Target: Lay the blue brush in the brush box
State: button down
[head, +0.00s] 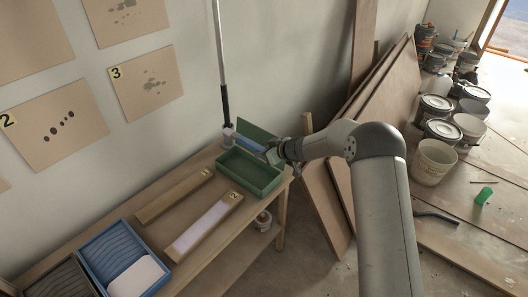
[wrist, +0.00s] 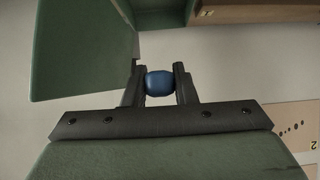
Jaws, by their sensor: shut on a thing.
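The green brush box (head: 262,190) stands open at the far end of the bench, its raised lid (head: 257,131) along the back. The part of its inside that I see looks empty. My gripper (head: 271,154) is over the back right part of the box, close to the lid. In the wrist view my gripper (wrist: 159,83) is shut on the blue brush (wrist: 159,84), of which only a rounded blue end shows between the fingers. Green panels flank it in that view. I cannot tell whether the brush touches the box.
Two long wooden trays (head: 165,204) lie on the bench (head: 120,213), one with a pale strip (head: 203,226). A blue tray (head: 98,256) and a dark tray (head: 62,281) are at the near left. A pole (head: 223,80) stands behind the box. Boards (head: 395,90) lean at right.

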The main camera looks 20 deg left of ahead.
jog(key=b, duration=0.3)
send_over(264, 185)
notch_tip(264, 185, down, 4)
jog(key=shift+a+f, duration=0.1)
jog(key=shift+f, duration=0.1)
jog(key=shift+f+p, duration=0.4)
jog(key=shift+f, duration=2)
notch_tip(264, 185, down, 5)
jog(key=b, duration=0.8)
jog(key=shift+f, duration=0.1)
